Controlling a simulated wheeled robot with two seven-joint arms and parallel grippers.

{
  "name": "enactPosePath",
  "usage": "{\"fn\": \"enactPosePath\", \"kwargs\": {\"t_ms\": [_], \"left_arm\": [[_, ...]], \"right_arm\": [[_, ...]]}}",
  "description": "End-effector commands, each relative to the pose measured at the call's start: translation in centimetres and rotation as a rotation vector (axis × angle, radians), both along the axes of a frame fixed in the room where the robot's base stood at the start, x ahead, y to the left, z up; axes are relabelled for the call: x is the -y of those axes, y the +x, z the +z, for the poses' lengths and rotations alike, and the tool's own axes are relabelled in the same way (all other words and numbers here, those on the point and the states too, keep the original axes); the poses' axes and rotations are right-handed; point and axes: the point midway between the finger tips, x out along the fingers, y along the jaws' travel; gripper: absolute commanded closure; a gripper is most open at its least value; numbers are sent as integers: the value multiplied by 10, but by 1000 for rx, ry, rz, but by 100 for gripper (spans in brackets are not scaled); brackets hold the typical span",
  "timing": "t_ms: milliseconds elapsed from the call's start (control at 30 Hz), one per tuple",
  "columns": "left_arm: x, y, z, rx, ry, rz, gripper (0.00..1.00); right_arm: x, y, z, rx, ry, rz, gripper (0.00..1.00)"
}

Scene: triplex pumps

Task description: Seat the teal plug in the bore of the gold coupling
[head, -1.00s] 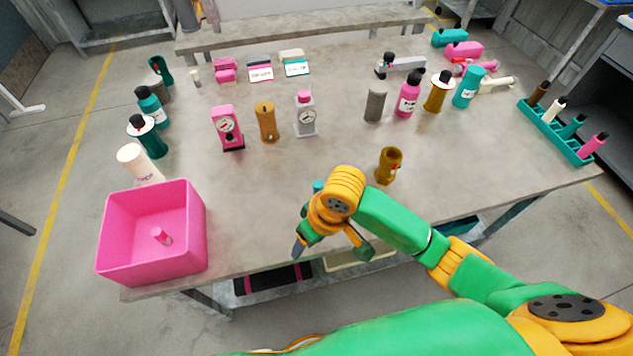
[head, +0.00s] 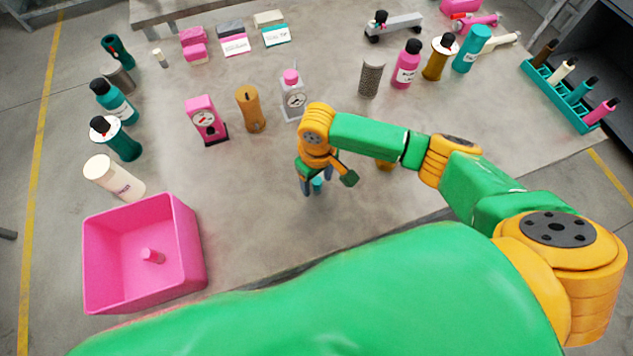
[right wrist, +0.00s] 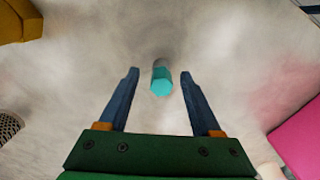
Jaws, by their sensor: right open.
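The teal plug (head: 317,186) is on the grey table, below my right gripper (head: 318,182). In the right wrist view the plug (right wrist: 161,82) shows between the fingertips of the open gripper (right wrist: 160,75), with a gap on both sides. The gold coupling (head: 384,164) stands to the right of the gripper in the head view, mostly hidden behind my right forearm. A gold piece at the top left corner of the right wrist view (right wrist: 16,22) appears to be the same coupling. Its bore is not visible now. My left gripper is not in view.
A pink bin (head: 190,240) with a small pink piece (head: 152,256) inside stands at the front left. A teal rack (head: 560,95) is at the right.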

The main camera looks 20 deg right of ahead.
Motion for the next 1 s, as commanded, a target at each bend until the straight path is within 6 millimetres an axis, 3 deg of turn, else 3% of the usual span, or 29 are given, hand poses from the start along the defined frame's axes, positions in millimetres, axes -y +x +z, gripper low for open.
{"fn": "enactPosePath", "kwargs": {"t_ms": [67, 100, 333, 733, 900, 1000], "left_arm": [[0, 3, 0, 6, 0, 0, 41], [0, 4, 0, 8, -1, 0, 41], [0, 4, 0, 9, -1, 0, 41], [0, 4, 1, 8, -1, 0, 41], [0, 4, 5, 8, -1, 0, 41], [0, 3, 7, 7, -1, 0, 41]], "right_arm": [[0, 0, 0, 0, 0, 0, 35], [0, 0, 0, 1, 1, 0, 40], [0, 0, 1, 1, 1, 1, 100], [-1, 1, 7, 3, 3, 0, 100], [-3, -1, 37, 4, 5, 5, 100], [-18, -18, 62, 4, 8, 9, 100]]}}
